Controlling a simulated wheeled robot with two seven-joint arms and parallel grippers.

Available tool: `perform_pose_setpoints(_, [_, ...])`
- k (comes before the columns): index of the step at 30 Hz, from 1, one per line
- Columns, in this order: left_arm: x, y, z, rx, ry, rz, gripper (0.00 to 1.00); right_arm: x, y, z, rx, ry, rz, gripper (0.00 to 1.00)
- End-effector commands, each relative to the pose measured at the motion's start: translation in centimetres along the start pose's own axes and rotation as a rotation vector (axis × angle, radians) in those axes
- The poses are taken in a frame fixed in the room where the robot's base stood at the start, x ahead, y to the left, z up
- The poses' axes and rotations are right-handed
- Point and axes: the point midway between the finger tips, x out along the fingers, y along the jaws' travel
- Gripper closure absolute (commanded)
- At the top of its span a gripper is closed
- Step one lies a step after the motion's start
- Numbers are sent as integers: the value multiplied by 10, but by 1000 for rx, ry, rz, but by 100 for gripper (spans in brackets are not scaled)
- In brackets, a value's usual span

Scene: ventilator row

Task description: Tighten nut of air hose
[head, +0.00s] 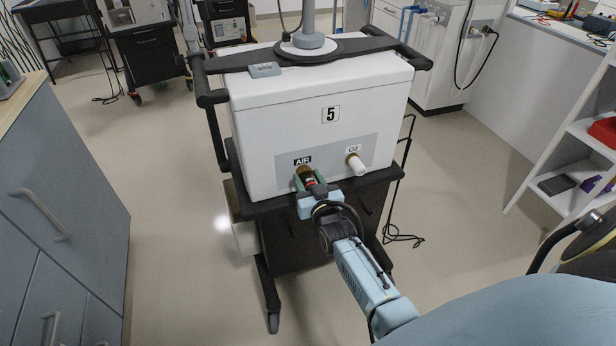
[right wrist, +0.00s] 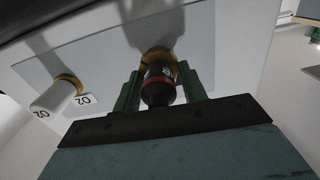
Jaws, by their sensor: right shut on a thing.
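The ventilator (head: 300,120) is a white box marked 5 on a dark wheeled cart. Its front panel has an AIR port on the left and an O2 port on the right. My right gripper (head: 310,181) is at the AIR port, with its green fingers on both sides of the hose nut (head: 306,173). In the right wrist view the fingers (right wrist: 160,92) are shut around the nut (right wrist: 160,68), which is brass-coloured, with the dark, red-banded hose end (right wrist: 158,88) below it. The fingers hide part of the nut. My left gripper is not in view.
A white O2 fitting (head: 357,165) with a brass ring sticks out right of the AIR port; it also shows in the right wrist view (right wrist: 55,95). Grey-blue cabinets (head: 70,210) stand at the left. A white shelf (head: 570,150) stands at the right. Floor is free on both sides.

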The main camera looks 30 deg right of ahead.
Motion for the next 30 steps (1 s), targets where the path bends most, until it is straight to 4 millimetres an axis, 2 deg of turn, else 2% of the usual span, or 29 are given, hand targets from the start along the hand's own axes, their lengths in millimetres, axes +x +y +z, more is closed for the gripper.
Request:
perform_pose_setpoints(7, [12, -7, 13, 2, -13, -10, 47, 0, 2, -1, 232, 1, -1, 81])
perform_pose_setpoints(15, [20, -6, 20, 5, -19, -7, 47, 1, 3, -1, 489, 2, 0, 81])
perform_pose_setpoints(30, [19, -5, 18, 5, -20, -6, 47, 0, 5, 2, 960, 3, 0, 81])
